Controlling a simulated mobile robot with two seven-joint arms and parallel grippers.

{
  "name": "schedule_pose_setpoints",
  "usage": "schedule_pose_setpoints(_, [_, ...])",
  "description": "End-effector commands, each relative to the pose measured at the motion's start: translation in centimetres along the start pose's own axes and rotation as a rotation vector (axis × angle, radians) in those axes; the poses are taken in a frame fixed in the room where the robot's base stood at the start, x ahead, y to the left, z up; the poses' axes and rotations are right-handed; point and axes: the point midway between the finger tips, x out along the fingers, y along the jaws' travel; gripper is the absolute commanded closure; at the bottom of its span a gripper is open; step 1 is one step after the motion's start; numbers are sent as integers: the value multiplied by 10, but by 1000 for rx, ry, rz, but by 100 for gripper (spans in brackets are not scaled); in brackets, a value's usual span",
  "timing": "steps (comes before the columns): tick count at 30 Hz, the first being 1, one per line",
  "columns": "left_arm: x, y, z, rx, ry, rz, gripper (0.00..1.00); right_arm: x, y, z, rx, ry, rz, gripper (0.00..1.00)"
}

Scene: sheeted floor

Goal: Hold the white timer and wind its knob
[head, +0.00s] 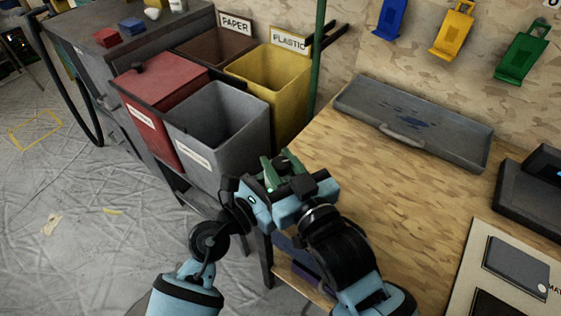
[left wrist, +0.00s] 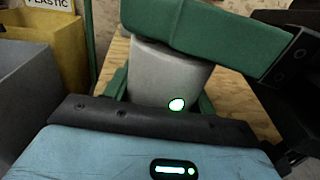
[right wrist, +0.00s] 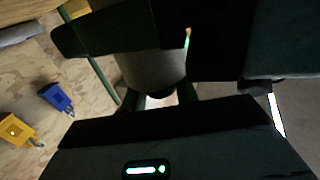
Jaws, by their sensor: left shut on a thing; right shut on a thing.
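The white timer shows as a pale grey cylinder (left wrist: 160,75) in the left wrist view and also in the right wrist view (right wrist: 155,70). In the head view my grippers hide most or all of it. My left gripper (head: 268,175) and my right gripper (head: 290,172) meet close together near the bench's left corner, both shut on the timer. In each wrist view a large green finger crosses the cylinder's far end. The knob cannot be made out, nor which gripper grips it.
A wooden bench (head: 400,190) lies right of the grippers, with a grey tray (head: 455,140) at its back. A grey bin (head: 235,125), a red bin (head: 160,85) and a yellow bin (head: 285,75) stand behind and left. A green post (head: 318,50) rises nearby. Coloured holders hang on the wall.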

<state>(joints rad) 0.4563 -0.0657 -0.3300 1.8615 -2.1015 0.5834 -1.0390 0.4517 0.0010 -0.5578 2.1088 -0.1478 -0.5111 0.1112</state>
Motion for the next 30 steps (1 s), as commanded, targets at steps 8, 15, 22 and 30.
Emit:
schedule_pose_setpoints(8, [0,0,0,0,0,0,72,0,-1,0,1,1,1,93])
schedule_pose_setpoints(15, [0,0,0,1,0,1,72,0,0,0,1,0,1,49])
schedule_pose_setpoints(22, [0,0,0,1,0,1,72,-1,0,0,0,0,2,49])
schedule_pose_setpoints(30, [0,0,0,1,0,1,72,-32,0,1,1,-2,2,49])
